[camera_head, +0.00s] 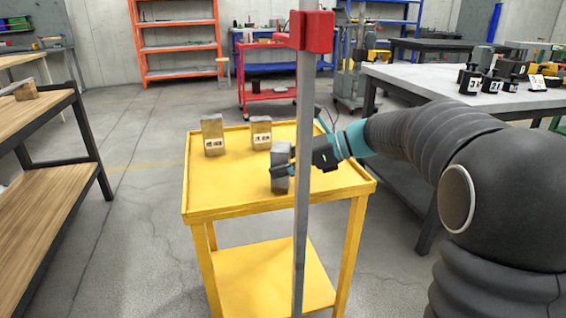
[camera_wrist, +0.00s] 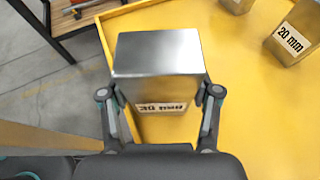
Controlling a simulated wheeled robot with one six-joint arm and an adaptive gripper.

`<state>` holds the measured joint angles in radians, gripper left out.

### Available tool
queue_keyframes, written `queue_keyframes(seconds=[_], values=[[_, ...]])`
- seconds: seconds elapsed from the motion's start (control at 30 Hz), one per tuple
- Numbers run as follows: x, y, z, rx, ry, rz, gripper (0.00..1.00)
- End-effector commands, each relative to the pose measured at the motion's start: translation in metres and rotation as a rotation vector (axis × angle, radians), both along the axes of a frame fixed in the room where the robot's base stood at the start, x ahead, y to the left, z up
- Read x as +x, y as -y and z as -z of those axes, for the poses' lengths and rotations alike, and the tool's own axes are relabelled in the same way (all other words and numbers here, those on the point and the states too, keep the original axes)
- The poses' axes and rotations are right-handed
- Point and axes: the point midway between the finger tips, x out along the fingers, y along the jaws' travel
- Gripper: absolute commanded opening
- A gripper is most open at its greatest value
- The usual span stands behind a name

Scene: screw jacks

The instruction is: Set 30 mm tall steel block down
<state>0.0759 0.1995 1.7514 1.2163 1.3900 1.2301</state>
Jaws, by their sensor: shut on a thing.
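My gripper (camera_wrist: 160,98) is shut on a grey steel block (camera_wrist: 158,52), with one finger on each side. Its label shows upside down in the wrist view and seems to read 30 mm. In the head view the held block (camera_head: 280,180) is upright over the front middle of the yellow cart's top tray (camera_head: 225,188). Its lower end is at or very near the tray surface; I cannot tell whether it touches. My gripper (camera_head: 281,170) reaches it from the right and hides part of it.
Two other steel blocks stand on the tray behind: one at the left (camera_head: 212,130), one in the middle (camera_head: 261,128). A block marked 20 mm (camera_wrist: 296,30) shows in the wrist view. The tray's front left is clear. A grey bench (camera_head: 420,80) with black jacks (camera_head: 471,80) stands right.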

Motion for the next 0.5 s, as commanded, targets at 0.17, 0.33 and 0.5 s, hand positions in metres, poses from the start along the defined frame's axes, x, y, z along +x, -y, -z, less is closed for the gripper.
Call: queue_keyframes(seconds=[0.17,0.33,0.5], values=[[0.0000,-0.0004,0.0011,0.002,0.002,0.000,0.00],[0.0001,-0.0004,0.0036,0.002,0.003,0.000,0.00],[0.0002,-0.0004,0.0062,0.002,0.003,0.000,0.00]])
